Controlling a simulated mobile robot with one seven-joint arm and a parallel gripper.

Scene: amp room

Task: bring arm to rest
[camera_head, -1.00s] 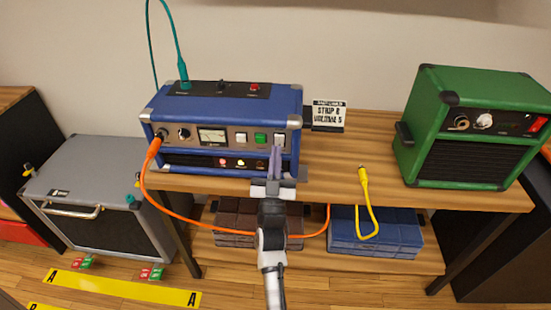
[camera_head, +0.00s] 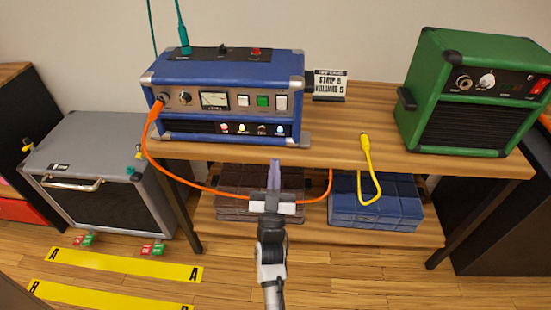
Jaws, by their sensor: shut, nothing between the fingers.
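My gripper (camera_head: 274,172) is shut and empty. It is in front of the wooden shelf unit, with its fingertips overlapping the front edge of the tabletop in the picture. My arm reaches up from the bottom middle of the view. The blue amp (camera_head: 225,95) stands on the tabletop behind and above my gripper, apart from it in the picture. Its front shows a meter, a knob, several switches and small lit icons.
An orange cable (camera_head: 205,187) hangs from the blue amp and passes behind my gripper. A yellow cable (camera_head: 368,165) hangs over the tabletop edge. A green amp (camera_head: 470,95) stands right, a grey cabinet (camera_head: 85,165) left. Dark brown and blue bundles (camera_head: 375,205) sit on the lower shelf.

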